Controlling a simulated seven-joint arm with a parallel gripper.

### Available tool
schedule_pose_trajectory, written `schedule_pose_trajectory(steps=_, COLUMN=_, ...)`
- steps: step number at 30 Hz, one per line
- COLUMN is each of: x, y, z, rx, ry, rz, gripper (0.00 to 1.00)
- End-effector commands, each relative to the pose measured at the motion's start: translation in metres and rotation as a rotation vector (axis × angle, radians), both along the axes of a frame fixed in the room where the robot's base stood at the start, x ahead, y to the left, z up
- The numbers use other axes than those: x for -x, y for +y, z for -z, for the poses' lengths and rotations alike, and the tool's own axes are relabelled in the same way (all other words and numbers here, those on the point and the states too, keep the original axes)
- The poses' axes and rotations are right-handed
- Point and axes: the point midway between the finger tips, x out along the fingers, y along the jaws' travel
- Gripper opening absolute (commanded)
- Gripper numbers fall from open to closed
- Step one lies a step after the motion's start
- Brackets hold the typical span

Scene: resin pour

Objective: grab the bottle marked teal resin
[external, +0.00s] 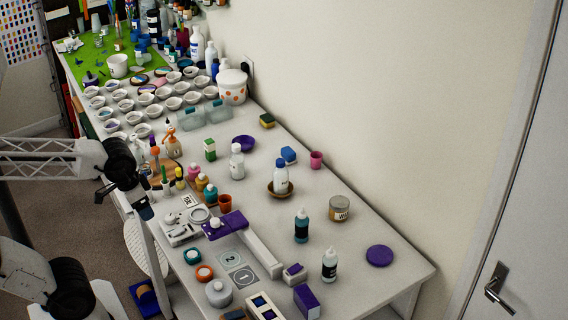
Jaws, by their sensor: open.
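A dark teal bottle (301,228) with a pale pointed cap stands upright on the white table, right of centre toward the front. A paler bottle (329,266) with a dark label and a white tip stands in front of it to the right. The lettering on both is too small to read, so I cannot tell which is marked teal resin. My gripper (147,213) is at the left edge of the table, far left of both bottles. It is open, and no object shows in it.
A white bottle with a blue cap (281,178) stands in a brown dish. A tin (339,208) and a purple disc (379,256) lie right of the bottles. A scale (181,230), a purple-and-white long block (259,253) and small bottles lie between my gripper and them.

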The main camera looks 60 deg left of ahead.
Motion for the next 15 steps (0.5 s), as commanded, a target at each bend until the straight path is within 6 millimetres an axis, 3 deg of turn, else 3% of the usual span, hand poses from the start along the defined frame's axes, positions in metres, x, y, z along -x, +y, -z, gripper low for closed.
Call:
schedule_pose_trajectory(steps=5, x=-0.021, y=-0.002, z=0.001, rx=0.000, ry=-0.041, rz=0.007, gripper=0.79)
schedule_pose_trajectory(steps=8, x=-0.046, y=-0.006, z=0.002, rx=0.001, ry=-0.091, rz=0.014, gripper=0.79)
schedule_pose_trajectory(steps=15, x=-0.133, y=-0.021, z=0.006, rx=0.006, ry=-0.276, rz=0.041, gripper=0.79)
